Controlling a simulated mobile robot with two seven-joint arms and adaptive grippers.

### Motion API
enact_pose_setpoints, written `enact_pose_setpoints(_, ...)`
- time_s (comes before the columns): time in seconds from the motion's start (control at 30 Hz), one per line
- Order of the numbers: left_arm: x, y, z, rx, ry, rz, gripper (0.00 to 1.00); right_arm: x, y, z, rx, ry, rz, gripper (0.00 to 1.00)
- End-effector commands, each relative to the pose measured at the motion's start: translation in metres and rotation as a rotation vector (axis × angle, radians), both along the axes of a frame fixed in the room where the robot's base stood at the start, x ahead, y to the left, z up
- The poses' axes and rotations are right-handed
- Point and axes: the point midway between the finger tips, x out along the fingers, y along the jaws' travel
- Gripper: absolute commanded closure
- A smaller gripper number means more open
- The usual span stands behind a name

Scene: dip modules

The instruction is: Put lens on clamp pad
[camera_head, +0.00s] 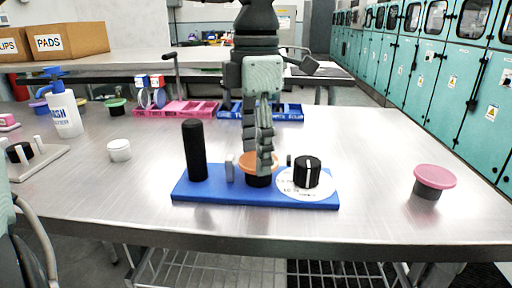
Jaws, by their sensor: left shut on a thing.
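My left gripper (264,165) reaches down over the blue base (230,199) near the front of the table. Its fingers are closed at an orange-topped round piece with a black lower part (259,182), which I take to be the lens. The fingers hide part of the orange top. The piece is over the middle of the base; I cannot tell whether it rests there. The base also carries a black upright post (195,151), a small grey block (230,168) and a white dial plate (307,191) with a black knob (306,172). Which part is the clamp pad is unclear. My right gripper is not in view.
A pink-topped dark piece (435,180) stands at right. A white round jar (119,150), a pump bottle (65,109) and a green-topped piece (115,106) are at left. Pink (190,108) and blue trays (290,112) lie behind. The table's front right is mostly clear.

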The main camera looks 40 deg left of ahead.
Motion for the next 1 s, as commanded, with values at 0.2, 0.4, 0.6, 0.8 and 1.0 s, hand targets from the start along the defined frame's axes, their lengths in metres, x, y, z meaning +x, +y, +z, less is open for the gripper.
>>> enact_pose_setpoints(0.2,0.000,0.000,0.000,0.000,0.000,0.000,0.20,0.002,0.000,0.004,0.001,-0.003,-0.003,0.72)
enact_pose_setpoints(0.4,0.000,0.000,0.000,0.000,0.000,0.000,0.20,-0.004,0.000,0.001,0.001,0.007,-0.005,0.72)
enact_pose_setpoints(0.6,0.000,0.000,0.002,0.000,0.000,0.000,0.20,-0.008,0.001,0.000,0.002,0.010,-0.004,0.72)
enact_pose_setpoints(0.8,0.001,0.000,0.029,0.002,-0.007,0.001,0.20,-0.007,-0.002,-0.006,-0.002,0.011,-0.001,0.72)
enact_pose_setpoints(1.0,0.001,0.000,0.076,0.001,-0.005,0.002,0.20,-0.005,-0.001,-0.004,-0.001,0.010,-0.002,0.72)
